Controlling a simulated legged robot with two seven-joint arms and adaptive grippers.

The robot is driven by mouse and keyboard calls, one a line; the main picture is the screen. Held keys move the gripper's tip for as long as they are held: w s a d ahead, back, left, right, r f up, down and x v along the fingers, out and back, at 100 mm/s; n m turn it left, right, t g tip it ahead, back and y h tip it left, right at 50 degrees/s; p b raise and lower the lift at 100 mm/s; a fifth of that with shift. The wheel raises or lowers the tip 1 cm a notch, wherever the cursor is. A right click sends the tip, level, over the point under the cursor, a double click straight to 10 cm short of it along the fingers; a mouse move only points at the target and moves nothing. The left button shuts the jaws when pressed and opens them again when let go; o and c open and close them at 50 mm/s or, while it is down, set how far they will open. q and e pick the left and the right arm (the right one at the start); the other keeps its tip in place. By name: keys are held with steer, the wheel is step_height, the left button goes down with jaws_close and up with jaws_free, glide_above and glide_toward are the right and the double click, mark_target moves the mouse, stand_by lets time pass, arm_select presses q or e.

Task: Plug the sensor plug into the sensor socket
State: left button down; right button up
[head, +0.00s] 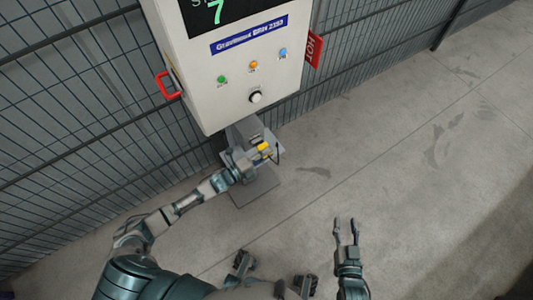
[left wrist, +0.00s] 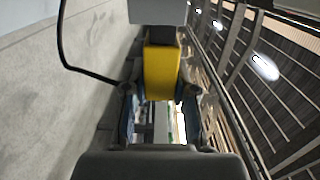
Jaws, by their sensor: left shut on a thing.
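The sensor plug (head: 264,147) is a small yellow block at the stand below the white cabinet. It shows large in the left wrist view (left wrist: 161,68), with a black cable (left wrist: 65,45) curving off to the left. My left gripper (left wrist: 159,95) is shut on the yellow plug, one finger on each side; it also shows in the head view (head: 257,157). Beyond the plug are a dark section (left wrist: 162,35) and a light grey block (left wrist: 157,11). I cannot tell whether the dark section is the socket or how deep the plug sits. My right gripper (head: 346,230) is open and empty over the floor.
The white cabinet (head: 230,92) with buttons, a knob and a display stands above the plug on a grey stand (head: 257,191). A red handle (head: 167,85) and red sign (head: 314,50) stick out at its sides. Wire fencing (head: 80,110) runs behind. The floor on the right is clear.

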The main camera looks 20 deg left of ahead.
arm_select(q)
steer(key=shift+a, duration=0.2)
steer(key=shift+s+a+f, duration=0.15)
steer(key=shift+s+f, duration=0.05)
stand_by(0.6)
steer(key=shift+r, duration=0.15)
stand_by(0.8)
steer(key=shift+w+a, duration=0.45)
steer(key=shift+a, duration=0.05)
stand_by(0.6)
steer(key=c, duration=0.9)
jaws_free()
steer(key=shift+o, duration=0.2)
steer(key=v, duration=1.2)
